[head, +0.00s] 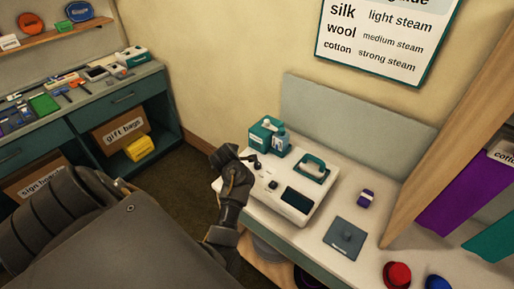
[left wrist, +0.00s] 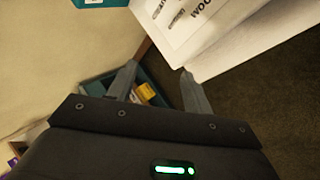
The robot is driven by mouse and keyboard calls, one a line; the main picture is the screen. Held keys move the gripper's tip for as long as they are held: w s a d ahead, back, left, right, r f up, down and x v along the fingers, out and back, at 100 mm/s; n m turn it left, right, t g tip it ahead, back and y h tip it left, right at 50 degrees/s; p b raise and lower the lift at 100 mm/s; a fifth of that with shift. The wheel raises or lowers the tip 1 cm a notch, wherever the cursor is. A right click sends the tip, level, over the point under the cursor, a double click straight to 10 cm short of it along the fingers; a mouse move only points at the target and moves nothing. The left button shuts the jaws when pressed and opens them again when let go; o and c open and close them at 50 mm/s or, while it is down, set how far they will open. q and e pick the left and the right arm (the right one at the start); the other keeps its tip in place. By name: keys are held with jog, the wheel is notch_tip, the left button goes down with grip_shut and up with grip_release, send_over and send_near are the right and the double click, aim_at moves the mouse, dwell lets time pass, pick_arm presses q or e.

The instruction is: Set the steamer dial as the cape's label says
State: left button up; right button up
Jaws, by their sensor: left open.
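The white steamer (head: 318,204) with a teal handle stands on the counter. Dark knobs sit on its left part, partly hidden by my gripper; the dial's setting is too small to read. My left gripper (head: 250,160) is open and empty at the steamer's left edge; I cannot tell if it touches. In the left wrist view the open fingers (left wrist: 157,72) are beside the steamer's white body (left wrist: 205,25), which bears the word "wool". Purple cloth (head: 458,192), possibly the cape, hangs at right; a white label (head: 506,156) starting "cot" is cut off. My right gripper is not in view.
The wall chart (head: 382,38) reads silk light steam, wool medium steam, cotton strong steam. A teal box (head: 266,136) and bottle stand behind the steamer.

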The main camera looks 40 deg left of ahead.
pick_arm(q)
notch_tip(320, 180, up, 2)
jog(key=w+n+g, duration=0.1)
jog(key=w+n, duration=0.2)
jog(key=n, duration=0.6)
jog(key=n+g+h, duration=0.1)
jog(key=n+h, duration=0.2)
jog(key=n, duration=0.5)
send_near(257, 164)
jog(key=b+x, duration=0.3)
jog(key=x, duration=0.1)
jog(key=shift+s, duration=0.1)
jog(key=b+x, duration=0.1)
jog(key=x, duration=0.2)
jog(key=shift+w+a+f, duration=0.1)
jog(key=shift+w+f, duration=0.05)
jog(key=shift+w, duration=0.1)
jog(key=shift+w+a+f, duration=0.1)
jog(key=shift+w+f, duration=0.2)
jog(key=shift+f, duration=0.35)
jog(key=shift+c, duration=0.2)
jog(key=c, duration=0.9)
